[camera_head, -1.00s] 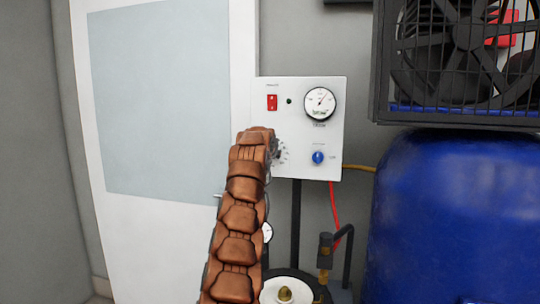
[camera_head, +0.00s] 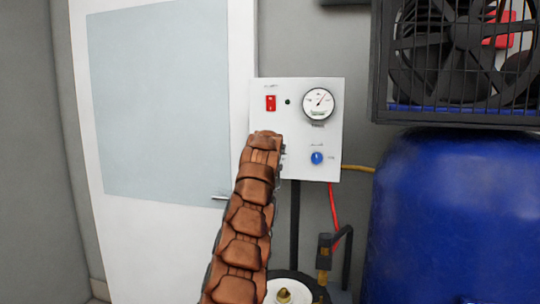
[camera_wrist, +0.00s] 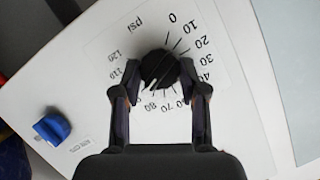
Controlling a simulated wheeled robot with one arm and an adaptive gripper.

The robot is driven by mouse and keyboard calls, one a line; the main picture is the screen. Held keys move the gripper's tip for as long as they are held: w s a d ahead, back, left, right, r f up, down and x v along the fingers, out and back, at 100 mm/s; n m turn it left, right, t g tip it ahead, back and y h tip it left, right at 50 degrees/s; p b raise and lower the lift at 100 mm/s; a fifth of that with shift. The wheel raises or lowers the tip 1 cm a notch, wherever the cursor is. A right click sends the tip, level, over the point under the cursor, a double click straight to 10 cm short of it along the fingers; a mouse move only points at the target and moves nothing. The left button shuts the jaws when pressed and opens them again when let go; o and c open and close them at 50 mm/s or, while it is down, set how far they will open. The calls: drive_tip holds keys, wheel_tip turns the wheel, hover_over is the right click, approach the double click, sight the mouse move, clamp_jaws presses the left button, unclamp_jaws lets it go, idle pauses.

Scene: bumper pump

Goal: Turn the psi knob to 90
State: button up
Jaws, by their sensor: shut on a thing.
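The black psi knob (camera_wrist: 158,68) sits on a white dial face with numbers from 0 to 120 in the wrist view. My gripper (camera_wrist: 160,82) reaches over the knob with a finger on each side and is shut on it. The knob's white pointer line seems to point toward the lower left, around 80 to 90, but I cannot read it exactly. In the head view my copper-coloured arm hides the knob and the gripper at the lower left of the white panel (camera_head: 330,135).
The panel also carries a red switch (camera_head: 271,103), a round gauge (camera_head: 318,104) and a blue knob (camera_head: 317,158), which also shows in the wrist view (camera_wrist: 52,127). A blue tank (camera_head: 450,220) stands at right, a caged fan (camera_head: 465,55) above it. A door (camera_head: 160,100) is at left.

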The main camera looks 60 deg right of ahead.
drive_tip(key=shift+f, duration=0.2)
drive_tip(key=o, duration=1.1)
drive_tip(key=shift+r, duration=0.1)
drive_tip(key=shift+o, duration=0.2)
drive_tip(key=shift+r, duration=0.1)
drive_tip(key=v, duration=1.2)
